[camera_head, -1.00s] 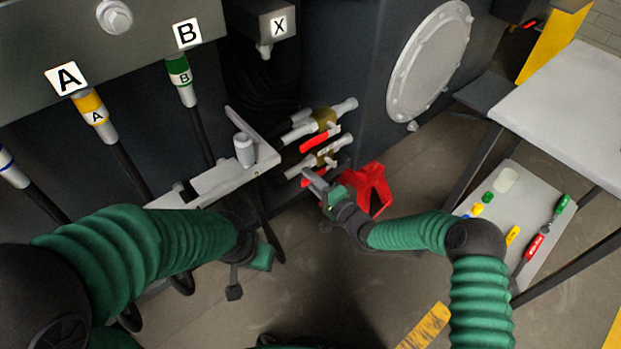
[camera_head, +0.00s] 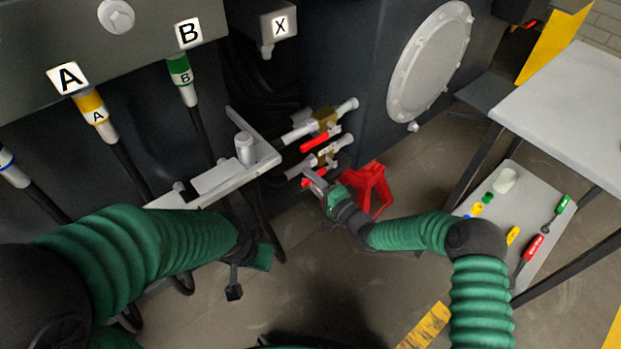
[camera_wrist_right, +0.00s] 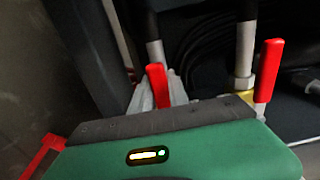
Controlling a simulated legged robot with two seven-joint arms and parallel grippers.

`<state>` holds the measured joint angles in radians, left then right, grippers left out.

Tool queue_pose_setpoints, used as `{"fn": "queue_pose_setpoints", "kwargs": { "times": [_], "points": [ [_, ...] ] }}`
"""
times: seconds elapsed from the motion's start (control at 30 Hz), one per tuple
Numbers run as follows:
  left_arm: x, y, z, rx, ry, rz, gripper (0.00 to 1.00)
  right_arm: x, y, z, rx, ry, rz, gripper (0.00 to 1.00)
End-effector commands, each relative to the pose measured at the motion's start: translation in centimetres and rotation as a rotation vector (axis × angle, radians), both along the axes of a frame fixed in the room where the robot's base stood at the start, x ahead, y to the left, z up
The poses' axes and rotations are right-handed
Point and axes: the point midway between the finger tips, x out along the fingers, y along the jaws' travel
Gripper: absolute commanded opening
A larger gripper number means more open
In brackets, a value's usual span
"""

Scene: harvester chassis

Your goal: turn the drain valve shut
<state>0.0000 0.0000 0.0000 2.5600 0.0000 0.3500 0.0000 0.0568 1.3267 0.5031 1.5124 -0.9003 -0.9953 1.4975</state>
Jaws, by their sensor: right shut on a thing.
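Two brass valves with red lever handles sit on pipes low beside the dark tank in the head view. The upper valve (camera_head: 326,117) has its red handle (camera_head: 315,142) clear of my gripper. The lower valve (camera_head: 326,154) is just above my right gripper (camera_head: 315,181). My right gripper is shut on the lower red handle, which shows upright at the jaws in the right wrist view (camera_wrist_right: 157,84). The other red handle (camera_wrist_right: 268,70) stands apart to the right there. My left gripper (camera_head: 236,284) hangs low, away from the valves, its jaws unclear. Which valve is the drain valve is not labelled legibly.
A red stand (camera_head: 370,187) is close behind my right gripper. A grey bracket (camera_head: 222,178) lies left of the valves. Hoses A (camera_head: 95,112) and B (camera_head: 181,80) hang at the left. A table (camera_head: 565,110) and a tool shelf (camera_head: 520,215) stand right.

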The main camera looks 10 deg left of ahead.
Motion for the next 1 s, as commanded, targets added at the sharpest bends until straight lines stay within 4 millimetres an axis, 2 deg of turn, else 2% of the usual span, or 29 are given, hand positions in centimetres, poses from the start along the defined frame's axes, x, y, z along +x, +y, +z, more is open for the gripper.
{"fn": "queue_pose_setpoints", "kwargs": {
  "times": [0.03,0.27,0.7,1.0],
  "points": [
    [0.0,0.0,-0.1,0.000,0.000,0.000,0.36,0.1,-0.6,-0.7,-0.010,0.008,-0.009,0.00],
    [0.0,0.0,-0.6,0.000,0.000,0.000,0.36,0.2,-0.6,-1.4,-0.050,-0.043,-0.009,0.00],
    [0.0,0.0,-2.4,0.000,0.000,0.000,0.36,0.6,-1.1,-4.1,-0.242,-0.288,-0.007,0.00],
    [0.0,0.0,-3.3,0.000,0.000,0.000,0.36,1.2,-1.5,-5.2,-0.347,-0.423,-0.007,0.00]
  ]
}}
